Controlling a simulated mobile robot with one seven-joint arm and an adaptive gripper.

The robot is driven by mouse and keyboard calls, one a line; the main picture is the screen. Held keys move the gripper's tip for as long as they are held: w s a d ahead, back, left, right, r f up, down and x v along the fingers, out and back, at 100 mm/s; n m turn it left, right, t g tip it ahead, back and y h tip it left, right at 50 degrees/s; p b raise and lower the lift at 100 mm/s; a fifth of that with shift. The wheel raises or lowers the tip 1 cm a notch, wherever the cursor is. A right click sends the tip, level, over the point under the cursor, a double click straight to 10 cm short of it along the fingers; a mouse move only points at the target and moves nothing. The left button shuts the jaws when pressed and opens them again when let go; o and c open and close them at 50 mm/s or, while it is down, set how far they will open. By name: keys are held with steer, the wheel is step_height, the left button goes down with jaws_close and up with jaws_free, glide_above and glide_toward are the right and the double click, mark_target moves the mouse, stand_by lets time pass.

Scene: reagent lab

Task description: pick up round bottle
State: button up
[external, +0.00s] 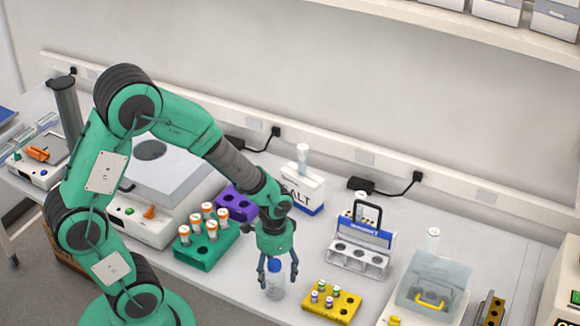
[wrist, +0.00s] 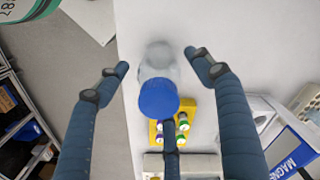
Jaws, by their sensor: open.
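The round bottle (external: 275,281) is clear with a blue cap and stands upright near the front edge of the white bench. In the wrist view the bottle (wrist: 159,95) shows its blue cap toward the camera, between my fingers. My gripper (external: 278,281) points down over the bottle, with its fingers around the bottle's upper part. In the wrist view my gripper (wrist: 157,62) is open, with a gap on both sides of the bottle. I cannot tell whether the third finger, below the cap in that view, touches it.
A yellow rack (external: 332,301) with small vials stands close on the right. A green rack (external: 205,246) with orange-capped tubes is on the left. A magnetic stand (external: 357,259) and a salt box (external: 302,190) stand behind. The bench's front edge is close to the bottle.

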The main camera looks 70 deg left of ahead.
mark_target(276, 283)
steer(key=shift+f+b, duration=0.55)
steer(key=shift+f, duration=2.1)
steer(key=c, duration=1.3)
